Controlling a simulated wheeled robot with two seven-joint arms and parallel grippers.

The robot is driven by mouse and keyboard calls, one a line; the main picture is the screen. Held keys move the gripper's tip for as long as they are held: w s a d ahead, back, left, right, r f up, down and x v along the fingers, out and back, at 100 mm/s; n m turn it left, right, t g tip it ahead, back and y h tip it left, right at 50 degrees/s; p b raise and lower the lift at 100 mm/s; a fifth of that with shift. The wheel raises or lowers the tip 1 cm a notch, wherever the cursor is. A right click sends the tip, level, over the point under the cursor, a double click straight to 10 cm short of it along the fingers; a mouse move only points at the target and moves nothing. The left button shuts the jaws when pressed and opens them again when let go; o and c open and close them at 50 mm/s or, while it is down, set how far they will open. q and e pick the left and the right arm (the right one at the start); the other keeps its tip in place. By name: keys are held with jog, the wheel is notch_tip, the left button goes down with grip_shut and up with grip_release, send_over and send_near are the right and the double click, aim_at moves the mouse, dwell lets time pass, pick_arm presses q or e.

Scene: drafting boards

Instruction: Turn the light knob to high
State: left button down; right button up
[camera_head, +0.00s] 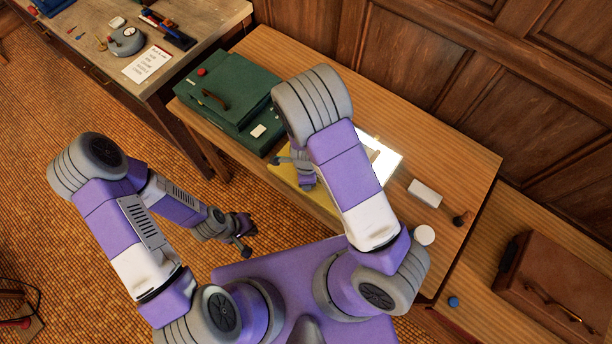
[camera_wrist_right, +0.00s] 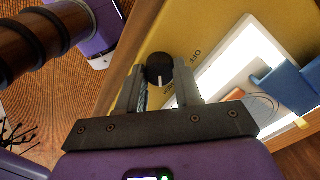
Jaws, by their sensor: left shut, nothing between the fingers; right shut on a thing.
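The black light knob (camera_wrist_right: 159,68) with a white pointer line sits on a yellow panel (camera_wrist_right: 133,42), beside a bright white lit surface (camera_wrist_right: 222,60). Printed lettering, upside down and partly legible as "OFF", is near the knob. My right gripper (camera_wrist_right: 160,84) is shut on the knob, one finger on each side. In the head view the yellow light box (camera_head: 322,202) lies on the wooden table, partly behind my right arm; the right gripper (camera_head: 281,161) is at its left end, and I cannot make out the knob. My left gripper (camera_head: 243,241) is shut and empty, low over the floor.
A green case (camera_head: 228,85) stands left of the light box. A white block (camera_head: 425,193) and a round white object (camera_head: 424,235) are to its right. A blue piece (camera_wrist_right: 285,82) lies on the lit surface. A brown case (camera_head: 555,285) is at far right.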

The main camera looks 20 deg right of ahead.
jog(key=shift+m, duration=0.5)
jog(key=o, duration=0.8)
jog(key=shift+c, duration=0.2)
notch_tip(320, 180, up, 8)
jog(key=p, duration=0.2)
jog(key=shift+f+p, duration=0.15)
jog(key=shift+p, duration=0.2)
jog(key=shift+f, duration=0.1)
